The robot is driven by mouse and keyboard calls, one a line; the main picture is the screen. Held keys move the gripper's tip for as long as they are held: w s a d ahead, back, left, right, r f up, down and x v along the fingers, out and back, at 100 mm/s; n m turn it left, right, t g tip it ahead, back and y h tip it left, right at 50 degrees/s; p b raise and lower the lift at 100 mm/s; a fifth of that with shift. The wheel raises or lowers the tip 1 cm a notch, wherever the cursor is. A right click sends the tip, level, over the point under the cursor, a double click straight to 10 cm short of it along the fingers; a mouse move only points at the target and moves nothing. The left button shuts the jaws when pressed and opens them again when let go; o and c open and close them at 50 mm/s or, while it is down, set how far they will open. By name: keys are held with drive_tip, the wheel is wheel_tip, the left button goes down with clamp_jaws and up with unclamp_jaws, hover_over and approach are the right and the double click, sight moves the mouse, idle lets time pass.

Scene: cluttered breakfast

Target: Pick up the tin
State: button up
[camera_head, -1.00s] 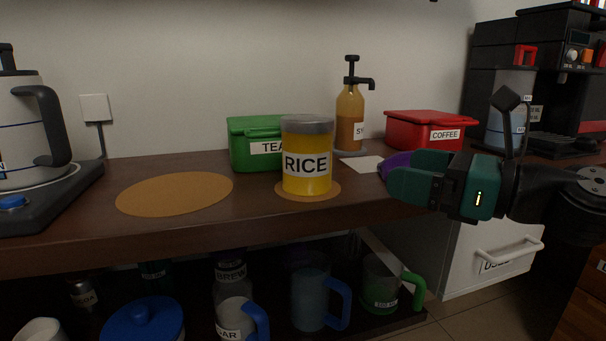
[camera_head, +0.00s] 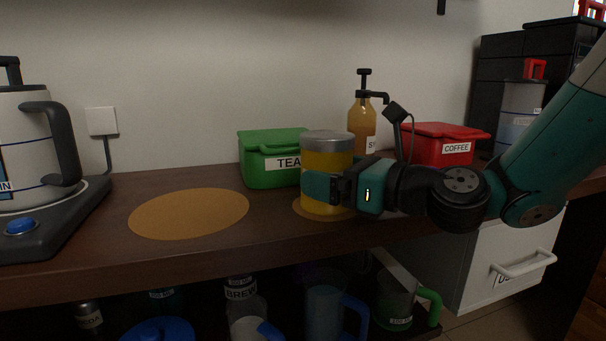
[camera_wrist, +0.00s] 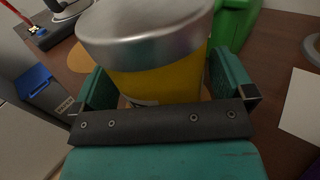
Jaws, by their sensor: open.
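The tin is a yellow canister (camera_head: 322,162) with a grey metal lid, upright on an orange round mat (camera_head: 303,210) on the counter. My gripper (camera_head: 330,188) is at the tin's front right side, and its fingers cover the tin's label in the head view. In the wrist view the tin (camera_wrist: 160,85) stands between the two teal fingers of my gripper (camera_wrist: 160,88), one on each side. The fingers are open, and I cannot tell whether either one touches the tin.
A green TEA box (camera_head: 262,170) stands close behind the tin to the left. A syrup pump bottle (camera_head: 361,120) and a red COFFEE box (camera_head: 440,148) are behind to the right. An empty orange mat (camera_head: 188,213) and a kettle (camera_head: 25,135) are left. Mugs and jars fill the shelf below.

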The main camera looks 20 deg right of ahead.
drive_tip(key=shift+w+a, duration=0.25)
drive_tip(key=shift+w, duration=0.05)
drive_tip(key=c, duration=0.8)
drive_tip(key=shift+r, duration=0.1)
wheel_tip(320, 180, up, 20)
drive_tip(key=p, duration=1.4)
